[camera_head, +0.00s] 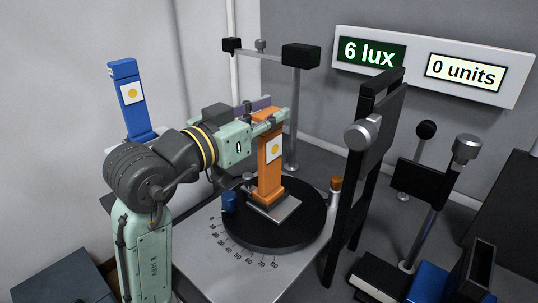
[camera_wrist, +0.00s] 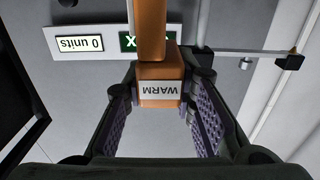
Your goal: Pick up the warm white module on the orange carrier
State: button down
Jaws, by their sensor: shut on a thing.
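The orange carrier (camera_head: 268,184) stands upright on a small grey plate (camera_head: 287,210) on the black round turntable (camera_head: 245,238). A white module (camera_head: 273,150) with a yellow-orange dot is on its front face. My gripper (camera_head: 272,117) reaches in from the left and is shut on the upper part of the carrier. In the wrist view, the carrier (camera_wrist: 160,70) with its label "WARM" (camera_wrist: 160,89) is between the two purple-padded fingers of my gripper (camera_wrist: 163,105). The carrier's far side is hidden.
A blue carrier (camera_head: 137,118) with a similar white module stands at the left. A black upright frame (camera_head: 352,200) is close on the right. A wall display (camera_head: 430,66) reads "6 lux" and "0 units".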

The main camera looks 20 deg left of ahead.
jog(key=shift+r, duration=0.9)
jog(key=shift+s+r+b, duration=0.25)
jog(key=shift+r+b, duration=0.15)
jog(key=shift+r, duration=0.5)
jog(key=s+d+r+b, duration=0.1)
jog(key=s+d+b, duration=0.1)
jog(key=s, duration=1.3)
jog(key=shift+d+r, duration=0.2)
jog(key=shift+d, duration=0.55)
